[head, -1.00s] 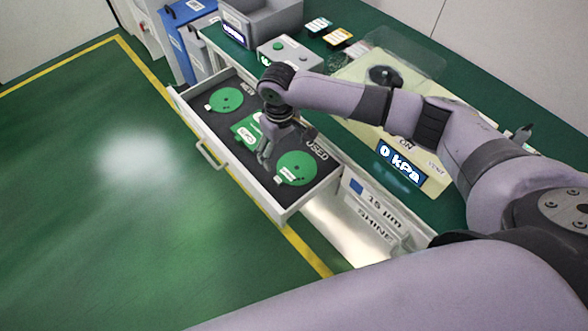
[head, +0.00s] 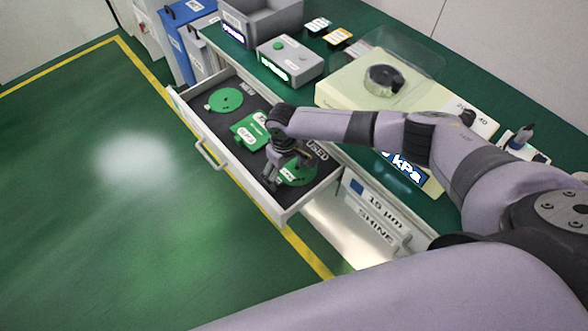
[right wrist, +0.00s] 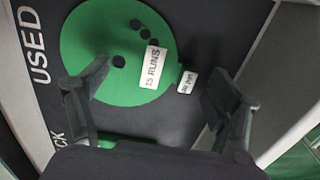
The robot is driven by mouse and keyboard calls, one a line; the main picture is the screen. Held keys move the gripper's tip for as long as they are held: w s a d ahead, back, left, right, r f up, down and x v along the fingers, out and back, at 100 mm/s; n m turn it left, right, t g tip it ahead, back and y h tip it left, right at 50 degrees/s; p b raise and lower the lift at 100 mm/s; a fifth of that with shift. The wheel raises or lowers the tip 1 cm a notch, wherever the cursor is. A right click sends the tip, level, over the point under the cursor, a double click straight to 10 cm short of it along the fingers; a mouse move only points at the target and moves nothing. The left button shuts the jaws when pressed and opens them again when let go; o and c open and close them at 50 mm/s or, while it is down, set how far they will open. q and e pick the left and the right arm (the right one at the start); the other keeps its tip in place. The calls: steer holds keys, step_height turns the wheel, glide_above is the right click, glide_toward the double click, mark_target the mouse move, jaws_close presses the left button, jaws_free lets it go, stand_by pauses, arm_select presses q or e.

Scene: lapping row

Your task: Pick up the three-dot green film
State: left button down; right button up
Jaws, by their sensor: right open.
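A round green film (head: 305,172) lies in the near right part of the open drawer, by the word USED, partly hidden by my right gripper in the head view. In the right wrist view, the film (right wrist: 95,45) shows three dark dots in a row, a dark central hole, a white "15 RUNS" label and a small white tab. My right gripper (right wrist: 156,74) is open and empty, with its fingers apart over the film's lower part. It also shows in the head view (head: 285,174). Another round green film (head: 226,99) lies by the word NEW. My left gripper is out of view.
The drawer (head: 208,153) has raised walls and a handle on its front. Green pieces with labels (head: 250,130) lie mid-drawer. A cream machine (head: 350,85), a grey control box (head: 290,62) and a grey bin (head: 262,22) stand on the green bench.

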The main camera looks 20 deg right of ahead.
steer(key=shift+c, duration=0.5)
jaws_close()
stand_by(0.6)
steer(key=shift+s, duration=0.1)
